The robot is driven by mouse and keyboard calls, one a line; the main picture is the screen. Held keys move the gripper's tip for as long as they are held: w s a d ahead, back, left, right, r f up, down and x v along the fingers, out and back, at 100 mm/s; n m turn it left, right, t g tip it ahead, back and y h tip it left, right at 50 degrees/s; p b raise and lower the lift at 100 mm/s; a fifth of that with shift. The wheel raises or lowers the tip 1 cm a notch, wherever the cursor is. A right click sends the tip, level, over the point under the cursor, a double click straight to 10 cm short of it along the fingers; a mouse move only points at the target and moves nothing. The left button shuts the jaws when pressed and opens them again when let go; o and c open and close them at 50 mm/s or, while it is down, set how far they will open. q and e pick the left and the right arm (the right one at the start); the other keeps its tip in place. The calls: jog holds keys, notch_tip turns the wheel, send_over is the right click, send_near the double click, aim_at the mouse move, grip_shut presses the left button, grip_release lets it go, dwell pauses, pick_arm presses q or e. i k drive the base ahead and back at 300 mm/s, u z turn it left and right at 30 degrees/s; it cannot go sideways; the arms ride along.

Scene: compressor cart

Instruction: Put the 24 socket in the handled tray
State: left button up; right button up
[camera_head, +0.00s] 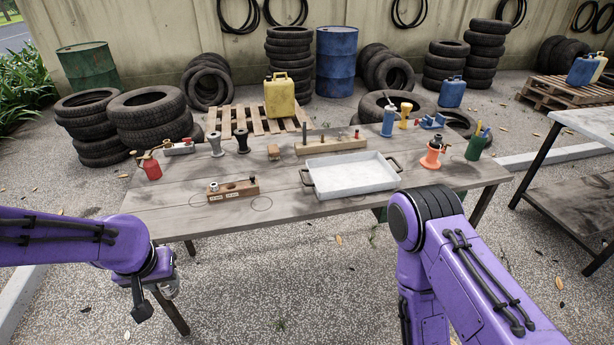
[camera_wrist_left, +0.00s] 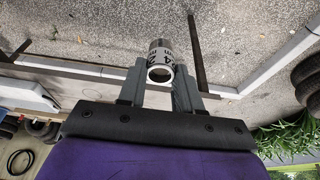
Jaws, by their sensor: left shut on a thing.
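My left gripper (camera_head: 156,292) hangs in front of the table's near left edge, off the tabletop. In the left wrist view, its jaws (camera_wrist_left: 160,88) are shut on the 24 socket (camera_wrist_left: 160,58), a short metal tube with a white band marked 24. Its open end faces the camera. In the head view the socket is hard to make out at the gripper. The handled tray (camera_head: 350,173), pale and shallow with a dark handle at each end, lies empty on the table. My right arm shows at lower right, but its gripper cannot be made out.
A wooden socket block (camera_head: 233,189) with labels and a small socket stands left of the tray. Behind the tray is a longer wooden block (camera_head: 330,142). The front left tabletop is clear.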

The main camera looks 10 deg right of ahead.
aim_at(354, 182)
jog(key=z, duration=0.85)
jog(key=i, duration=1.05)
jog(key=z, duration=0.8)
jog(key=i, duration=0.3)
